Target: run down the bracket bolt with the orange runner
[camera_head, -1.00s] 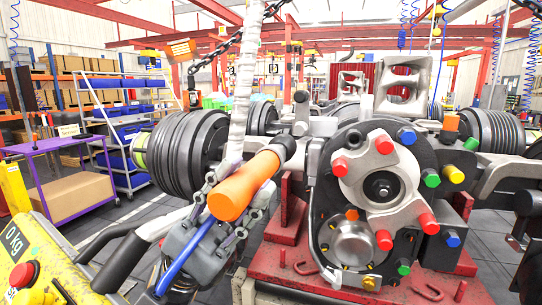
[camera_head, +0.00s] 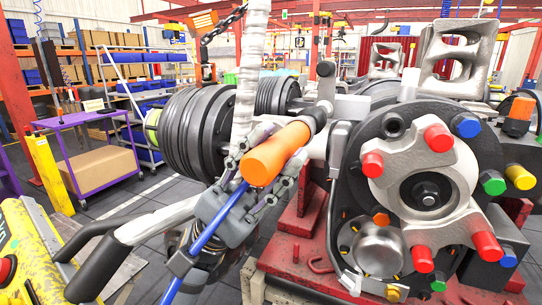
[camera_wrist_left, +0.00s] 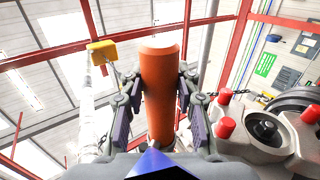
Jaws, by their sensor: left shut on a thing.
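The orange runner (camera_head: 277,153) is a thick orange cylinder with a dark nose (camera_head: 315,118). My left gripper (camera_head: 268,163) is shut around its orange body, and the nose points away, up and right, beside the axle. In the left wrist view the runner (camera_wrist_left: 160,90) stands upright between the fingers (camera_wrist_left: 159,98). A pale metal bracket (camera_head: 425,178) with several red-capped bolts (camera_head: 438,138) sits on the axle's dark round plate, right of the runner. I cannot tell which bolt is the bracket bolt, or whether the nose touches anything. My right gripper is not in view.
A red stand (camera_head: 297,250) carries the axle, with black ribbed wheels (camera_head: 195,128) at left. A white wrapped hose (camera_head: 250,70) hangs just behind the runner. A yellow unit (camera_head: 45,255) with handles is at lower left. A purple cart (camera_head: 88,150) stands farther back.

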